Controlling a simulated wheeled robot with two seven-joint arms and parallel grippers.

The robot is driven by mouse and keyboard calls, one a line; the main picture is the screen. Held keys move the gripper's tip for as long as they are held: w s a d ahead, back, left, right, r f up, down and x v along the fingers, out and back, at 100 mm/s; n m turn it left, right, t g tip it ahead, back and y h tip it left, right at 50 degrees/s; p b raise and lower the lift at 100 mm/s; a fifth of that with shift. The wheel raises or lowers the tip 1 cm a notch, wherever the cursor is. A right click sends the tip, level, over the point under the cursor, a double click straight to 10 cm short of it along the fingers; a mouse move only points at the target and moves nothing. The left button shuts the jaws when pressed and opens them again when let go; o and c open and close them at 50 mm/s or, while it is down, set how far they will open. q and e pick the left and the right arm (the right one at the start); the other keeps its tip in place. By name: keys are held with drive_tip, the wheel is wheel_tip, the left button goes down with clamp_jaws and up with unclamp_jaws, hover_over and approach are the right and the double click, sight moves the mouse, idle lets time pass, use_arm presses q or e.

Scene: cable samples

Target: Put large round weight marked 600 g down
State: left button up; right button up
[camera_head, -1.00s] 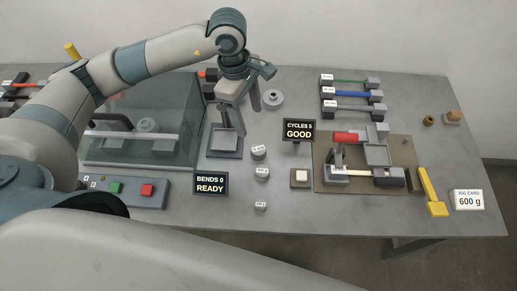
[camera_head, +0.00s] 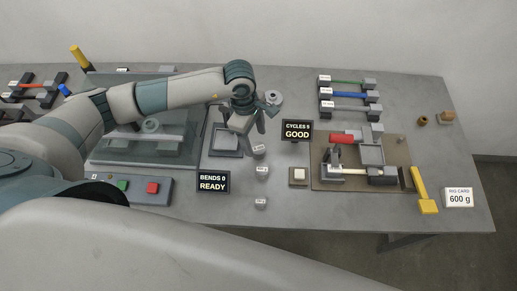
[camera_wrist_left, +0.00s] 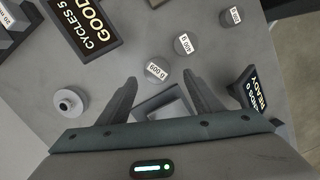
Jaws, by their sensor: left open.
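The large round weight marked 600 g (camera_head: 258,151) stands upright on the grey table as the biggest of a row of grey weights. In the left wrist view this weight (camera_wrist_left: 157,70), with its white label upside down, lies just beyond the fingertips. My left gripper (camera_wrist_left: 160,80) is open, with nothing between its fingers. In the head view my left gripper (camera_head: 265,112) hangs above the table, behind the weight. My right gripper is not in view.
Two smaller weights (camera_head: 262,172) (camera_head: 260,203) stand nearer the front. A square-based stand (camera_head: 226,141) is below my left gripper. The GOOD sign (camera_head: 297,131) and READY sign (camera_head: 213,182) flank the weights. A round knobbed piece (camera_head: 274,97) sits behind. A rig card (camera_head: 458,198) reads 600 g.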

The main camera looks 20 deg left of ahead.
sight(258, 147)
use_arm(q)
drive_tip(key=shift+w+d+f+p, duration=0.1)
drive_tip(key=shift+f+p, duration=0.3)
drive_tip(key=shift+p, duration=0.25)
drive_tip(key=shift+d+f+p, duration=0.15)
drive_tip(key=shift+f+p, duration=0.55)
wheel_tip(258, 147, down, 2)
drive_tip(key=shift+w+d+p, duration=0.1)
drive_tip(key=shift+d+p, duration=0.05)
drive_tip(key=shift+p, duration=0.3)
drive_tip(key=shift+f, duration=0.5)
drive_tip(key=shift+r, duration=0.1)
clamp_jaws()
drive_tip(key=shift+w, duration=0.1)
